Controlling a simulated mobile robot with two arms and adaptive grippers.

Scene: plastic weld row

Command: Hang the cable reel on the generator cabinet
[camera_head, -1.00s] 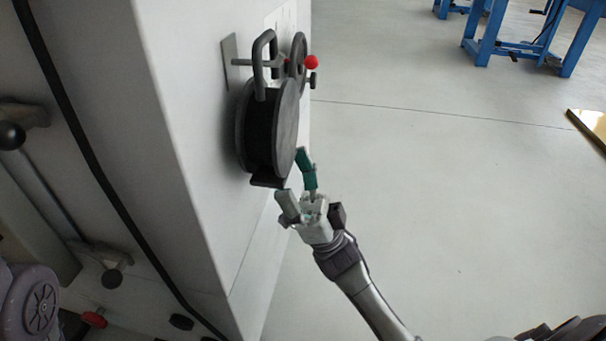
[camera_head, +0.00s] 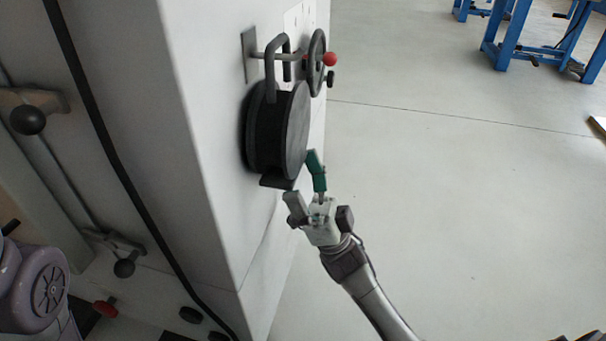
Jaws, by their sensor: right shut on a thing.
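The black cable reel (camera_head: 297,130) is upright against the side of the pale generator cabinet (camera_head: 190,110). Its loop handle (camera_head: 270,78) is at a rod (camera_head: 262,55) that sticks out from a plate on the cabinet and ends near a red ball (camera_head: 330,59). The rod seems to pass through the loop, but I cannot tell whether it bears the reel. My right gripper (camera_head: 304,178) is shut on the reel's lower edge from below, a green finger on the outer face and a grey finger low by the foot. My left gripper is not in view.
A dark handwheel (camera_head: 316,62) stands beside the handle on the cabinet. A black cable (camera_head: 100,140) and knobbed latches (camera_head: 27,119) are on the cabinet front at left. Blue stands (camera_head: 510,40) are far off at top right. The floor on the right is clear.

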